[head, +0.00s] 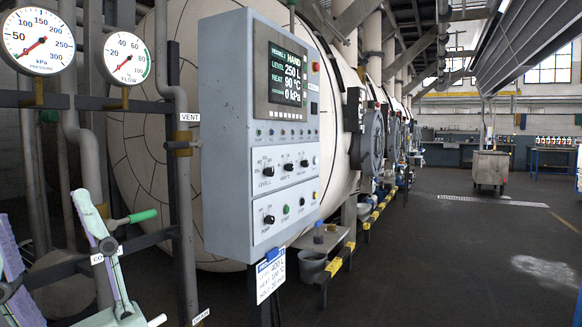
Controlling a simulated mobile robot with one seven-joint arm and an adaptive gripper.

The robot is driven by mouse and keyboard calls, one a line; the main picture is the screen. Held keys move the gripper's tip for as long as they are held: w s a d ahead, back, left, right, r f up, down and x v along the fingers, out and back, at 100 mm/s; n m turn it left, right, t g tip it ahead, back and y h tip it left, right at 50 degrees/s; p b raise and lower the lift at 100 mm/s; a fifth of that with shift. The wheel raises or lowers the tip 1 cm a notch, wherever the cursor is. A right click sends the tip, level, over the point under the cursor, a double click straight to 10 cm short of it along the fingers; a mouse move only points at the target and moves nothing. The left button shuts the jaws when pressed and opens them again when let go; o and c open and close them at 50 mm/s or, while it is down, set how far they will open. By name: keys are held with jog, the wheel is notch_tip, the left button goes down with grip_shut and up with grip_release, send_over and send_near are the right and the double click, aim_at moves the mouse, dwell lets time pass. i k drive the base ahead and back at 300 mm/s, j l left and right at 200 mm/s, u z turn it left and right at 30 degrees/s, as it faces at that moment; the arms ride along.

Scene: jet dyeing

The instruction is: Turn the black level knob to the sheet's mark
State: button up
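The black level knob (268,171) is at the left of the upper knob row on the grey control panel (226,140), above a LEVEL label. Its pointer direction is too small to read surely. The panel display (286,78) reads HAND, level 250 L, heat 90 °C and 0 kPa. A white sheet (271,278) hangs below the panel; it appears to read 420 L and heat 100 °C, with a smaller line below.
More black knobs (288,167) share the panel. Two gauges (38,41) and pipes stand at the left, with a green-handled lever (142,216) and mint and lavender pieces lower down. The aisle floor (440,250) at the right is clear; a cart (490,168) stands farther back.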

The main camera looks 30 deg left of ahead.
aim_at(269, 172)
jog(key=i+l, duration=0.15)
jog(key=l, duration=0.15)
jog(key=i+l, duration=0.15)
jog(key=l, duration=0.15)
jog(key=i+l+u, duration=0.1)
jog(key=l, duration=0.25)
jog(key=i+l+u, duration=0.1)
jog(key=i+l, duration=0.15)
jog(key=i+l+u, duration=0.1)
jog(key=l, duration=0.4)
jog(key=u, duration=1.2)
